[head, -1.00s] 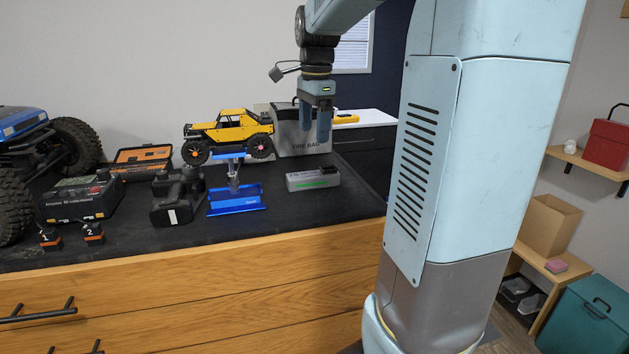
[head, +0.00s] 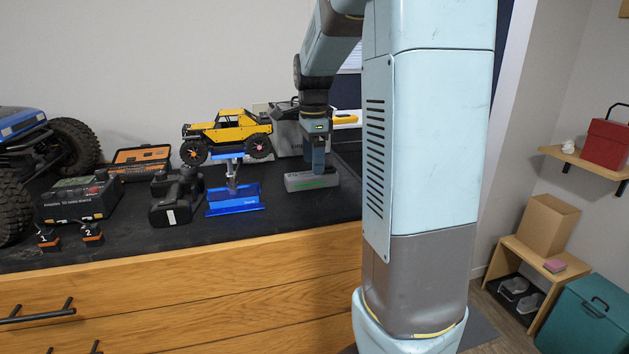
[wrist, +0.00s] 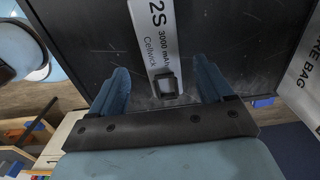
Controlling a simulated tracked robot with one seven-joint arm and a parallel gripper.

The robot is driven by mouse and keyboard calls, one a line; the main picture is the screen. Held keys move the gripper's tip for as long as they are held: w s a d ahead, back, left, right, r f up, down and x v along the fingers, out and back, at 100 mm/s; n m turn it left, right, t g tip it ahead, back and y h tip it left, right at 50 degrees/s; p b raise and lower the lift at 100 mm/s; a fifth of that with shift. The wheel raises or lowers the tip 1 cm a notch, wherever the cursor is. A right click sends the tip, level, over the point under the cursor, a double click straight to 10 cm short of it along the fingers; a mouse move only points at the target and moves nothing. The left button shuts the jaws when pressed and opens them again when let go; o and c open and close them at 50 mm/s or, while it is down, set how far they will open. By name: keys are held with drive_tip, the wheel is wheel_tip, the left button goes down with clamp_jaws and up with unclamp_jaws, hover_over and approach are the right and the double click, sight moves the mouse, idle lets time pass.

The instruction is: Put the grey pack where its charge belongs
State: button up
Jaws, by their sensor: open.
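The grey pack (head: 298,184) lies flat on the black worktop, with a green strip on its front side. In the wrist view the pack (wrist: 157,38) shows "2S 3000 mAh Cellwick" and a dark loop at its near end. My gripper (head: 317,172) is over the pack's right part, pointing down. In the wrist view my gripper (wrist: 162,85) is open, its two blue fingers on either side of the pack with gaps. The fire bag (head: 289,137) stands behind, partly hidden by my arm. A dark charger-like box (head: 76,201) is at the left.
A yellow crawler (head: 228,128) sits on a blue stand (head: 235,200) left of the pack. A dark device (head: 176,198), an orange case (head: 140,160) and blocks marked 1 (head: 47,239) and 2 (head: 92,235) are further left. The worktop in front of the pack is clear.

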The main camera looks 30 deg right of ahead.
sight(312, 177)
drive_tip(key=shift+w+a+f, duration=0.1)
drive_tip(key=shift+f, duration=1.2)
drive_tip(key=shift+a+f, duration=0.1)
drive_tip(key=shift+f, duration=1.2)
drive_tip(key=shift+c, duration=0.5)
drive_tip(key=shift+r, duration=0.1)
drive_tip(key=c, duration=1.3)
